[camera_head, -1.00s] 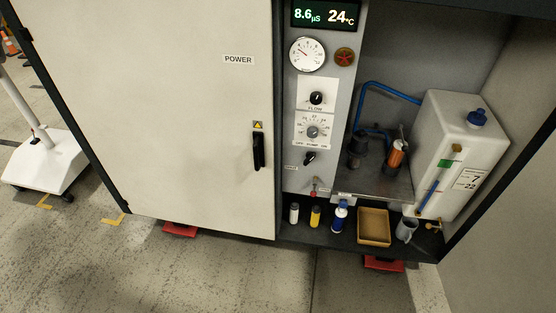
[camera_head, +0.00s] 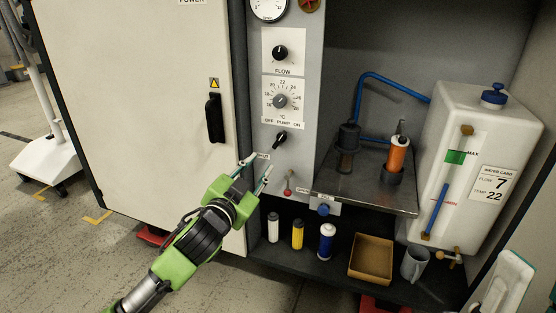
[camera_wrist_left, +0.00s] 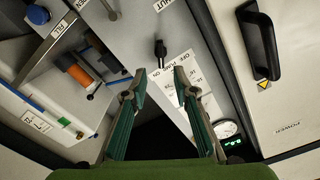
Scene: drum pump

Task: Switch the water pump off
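The pump switch is a black knob (camera_head: 281,140) on the grey control panel, under the label "OFF PUMP ON". Its handle looks tilted towards the upper right, the ON side. It also shows in the left wrist view (camera_wrist_left: 160,50), just beyond the fingertips and apart from them. My left gripper (camera_head: 258,167) is open and empty, below and a little left of the knob in the head view. In the left wrist view its two fingers (camera_wrist_left: 160,78) stand apart, with the label between and behind their tips. My right gripper is not in view.
Above are the temperature dial (camera_head: 280,101) and flow knob (camera_head: 280,53). A small red-tipped lever (camera_head: 288,188) is below right. The closed door's black handle (camera_head: 214,118) is left. A metal shelf (camera_head: 345,190) juts out right, with bottles and a tan tray (camera_head: 371,258) below.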

